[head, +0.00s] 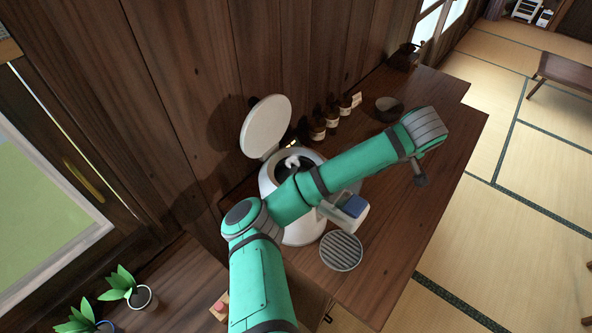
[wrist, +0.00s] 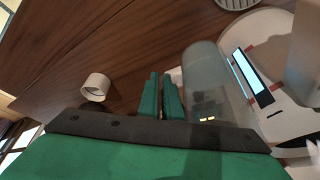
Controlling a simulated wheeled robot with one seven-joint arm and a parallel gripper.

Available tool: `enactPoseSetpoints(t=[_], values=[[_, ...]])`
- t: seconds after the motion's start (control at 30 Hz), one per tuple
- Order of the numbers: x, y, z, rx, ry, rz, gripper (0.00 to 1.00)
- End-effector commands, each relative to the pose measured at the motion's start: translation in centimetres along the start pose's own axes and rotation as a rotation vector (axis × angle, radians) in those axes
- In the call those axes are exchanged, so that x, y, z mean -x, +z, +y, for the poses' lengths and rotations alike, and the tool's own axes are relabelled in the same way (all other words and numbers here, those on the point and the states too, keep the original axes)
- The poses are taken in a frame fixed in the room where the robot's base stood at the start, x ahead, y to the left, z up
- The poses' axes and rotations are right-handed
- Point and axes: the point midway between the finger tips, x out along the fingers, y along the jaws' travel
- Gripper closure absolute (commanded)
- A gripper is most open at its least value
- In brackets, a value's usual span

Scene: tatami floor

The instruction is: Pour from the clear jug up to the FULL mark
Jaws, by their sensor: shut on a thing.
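The clear jug (wrist: 212,80) shows in the wrist view as a see-through cylinder just right of my fingers. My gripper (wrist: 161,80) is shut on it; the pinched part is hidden. I cannot tell the water level inside. A white round appliance (head: 306,230) stands on the wooden counter with its lid (head: 267,127) raised and its dark inside partly visible. In the wrist view the appliance (wrist: 285,120) is right of the jug, with a lit narrow window (wrist: 244,74) beside a black panel. I cannot read a FULL mark.
A grey ribbed disc (head: 342,251) lies in front of the appliance. Several labelled brown bottles (head: 318,126) and a dark bowl (head: 390,108) stand behind it near the wall. A small white cup (wrist: 96,87) is left of my fingers. Potted plants (head: 128,287) stand lower left.

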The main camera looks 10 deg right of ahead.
Motion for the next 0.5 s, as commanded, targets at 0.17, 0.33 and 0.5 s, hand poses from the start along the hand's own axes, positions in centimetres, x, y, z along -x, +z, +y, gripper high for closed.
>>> enactPoseSetpoints(t=[0.17, 0.33, 0.5], values=[[1.2, -0.7, -0.1, 0.0, 0.0, 0.005, 1.0], [2.8, -1.3, -0.1, 0.001, -0.001, 0.004, 1.0], [4.3, -2.0, -0.1, 0.001, -0.001, 0.005, 1.0]])
